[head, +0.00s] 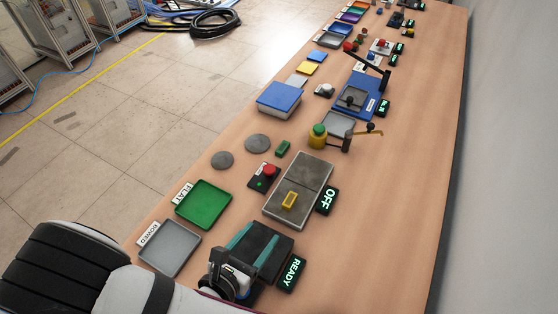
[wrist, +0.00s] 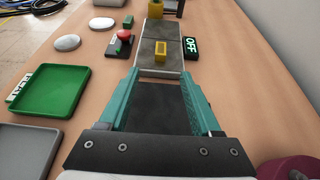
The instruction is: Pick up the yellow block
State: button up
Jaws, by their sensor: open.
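The yellow block (head: 289,200) is small and sits on the near part of a grey metal plate (head: 314,174) on the table. In the wrist view the yellow block (wrist: 160,51) stands just beyond my fingertips, about midway between them. My gripper (head: 264,236) is open and empty, with two teal fingers spread apart. It is on the near side of the block, over a dark pad (wrist: 160,108). The gripper also shows in the wrist view (wrist: 158,76). Neither finger touches the block.
A sign reading OFF (head: 328,200) is right of the plate, and one reading READY (head: 291,273) is right of my gripper. A red button box (head: 264,178), a green tray (head: 204,205) and a grey tray (head: 170,247) lie to the left. A yellow-green cylinder (head: 318,136) stands beyond.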

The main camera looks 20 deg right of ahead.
aim_at(289, 201)
jog(key=x, duration=1.5)
jog(key=shift+f, duration=0.25)
jog(key=shift+s, duration=0.1)
grip_shut()
